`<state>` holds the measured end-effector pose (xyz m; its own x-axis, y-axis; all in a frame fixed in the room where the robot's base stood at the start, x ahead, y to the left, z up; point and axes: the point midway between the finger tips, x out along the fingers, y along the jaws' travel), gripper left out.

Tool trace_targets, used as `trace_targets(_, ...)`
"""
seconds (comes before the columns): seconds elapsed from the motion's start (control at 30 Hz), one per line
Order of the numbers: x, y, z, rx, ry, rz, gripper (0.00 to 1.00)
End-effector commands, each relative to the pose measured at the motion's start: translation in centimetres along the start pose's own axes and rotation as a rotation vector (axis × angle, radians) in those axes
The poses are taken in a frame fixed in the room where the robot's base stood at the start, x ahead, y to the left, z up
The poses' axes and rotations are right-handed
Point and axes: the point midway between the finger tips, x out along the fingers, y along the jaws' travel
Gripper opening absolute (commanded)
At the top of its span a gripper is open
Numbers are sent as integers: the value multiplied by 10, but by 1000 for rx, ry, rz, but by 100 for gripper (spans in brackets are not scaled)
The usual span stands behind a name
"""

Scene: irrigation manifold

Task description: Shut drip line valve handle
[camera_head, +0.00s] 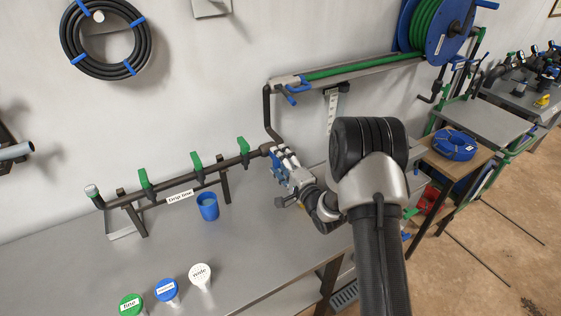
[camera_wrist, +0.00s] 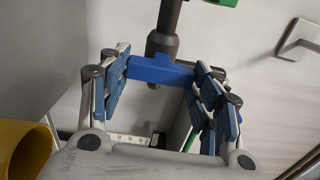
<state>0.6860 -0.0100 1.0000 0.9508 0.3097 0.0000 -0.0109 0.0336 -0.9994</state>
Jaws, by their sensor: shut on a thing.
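The drip line pipe (camera_head: 175,186) carries a "Drip line" label and stands on supports above the grey bench. Several green handles stick up along it. At its right end my gripper (camera_head: 280,166) is at the blue valve handle. In the wrist view the blue handle (camera_wrist: 162,70) is a bar lying across a dark pipe fitting (camera_wrist: 162,38), between the blue-padded fingers of my gripper (camera_wrist: 165,82). The fingers are closed on the bar's two ends. In the head view my gripper and wrist hide much of the handle.
A blue cup (camera_head: 208,207) stands on the bench (camera_head: 80,270) below the pipe. Three labelled lidded containers, green (camera_head: 131,304), blue (camera_head: 167,290) and white (camera_head: 200,275), stand nearer the front. A dark riser pipe (camera_head: 267,110) rises behind my gripper. A yellow object (camera_wrist: 25,148) shows at lower left in the wrist view.

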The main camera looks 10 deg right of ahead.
Motion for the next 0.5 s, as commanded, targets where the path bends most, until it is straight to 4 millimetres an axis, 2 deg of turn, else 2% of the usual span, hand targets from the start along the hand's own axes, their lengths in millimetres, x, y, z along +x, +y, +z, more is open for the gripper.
trace_targets(0.5,0,0,0,39,1,0,35)
